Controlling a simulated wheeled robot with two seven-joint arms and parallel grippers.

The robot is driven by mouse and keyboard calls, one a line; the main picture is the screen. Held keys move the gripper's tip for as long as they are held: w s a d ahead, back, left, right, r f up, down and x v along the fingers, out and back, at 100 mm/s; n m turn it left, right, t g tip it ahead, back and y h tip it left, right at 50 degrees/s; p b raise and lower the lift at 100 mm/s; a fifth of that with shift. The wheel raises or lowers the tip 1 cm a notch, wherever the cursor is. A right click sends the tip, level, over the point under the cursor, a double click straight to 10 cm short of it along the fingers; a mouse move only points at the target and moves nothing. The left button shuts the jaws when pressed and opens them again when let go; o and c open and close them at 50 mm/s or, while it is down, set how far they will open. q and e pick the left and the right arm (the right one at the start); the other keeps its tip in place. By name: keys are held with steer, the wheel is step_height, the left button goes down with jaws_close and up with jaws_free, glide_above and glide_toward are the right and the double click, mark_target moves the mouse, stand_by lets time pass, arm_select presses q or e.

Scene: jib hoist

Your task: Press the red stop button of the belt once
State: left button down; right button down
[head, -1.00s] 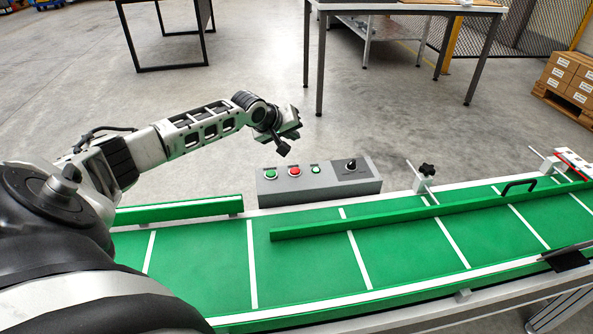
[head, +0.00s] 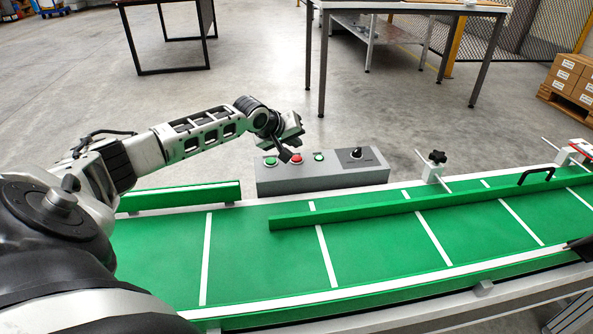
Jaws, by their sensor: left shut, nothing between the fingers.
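The grey control box (head: 325,178) stands behind the belt. My left gripper (head: 286,155) is shut and empty. It points down from the left, with its tip right beside the red button in the picture, partly in front of its left side. I cannot tell whether the tip touches the button.
The green belt (head: 265,255) with white cross lines runs along the front. A green guide rail (head: 390,211) lies over it, and a shorter rail (head: 180,196) stands at the left. A clamp with a black knob (head: 436,160) stands right of the box. Tables stand farther back.

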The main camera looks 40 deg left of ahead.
mark_target(300, 156)
arm_select(q)
steer(key=shift+f, duration=0.9)
arm_select(e)
steer(key=shift+r, duration=0.35)
arm_select(q)
steer(key=shift+f, duration=0.15)
arm_select(e)
steer(key=shift+r, duration=0.15)
stand_by(0.8)
arm_select(q)
steer(key=shift+f, duration=0.25)
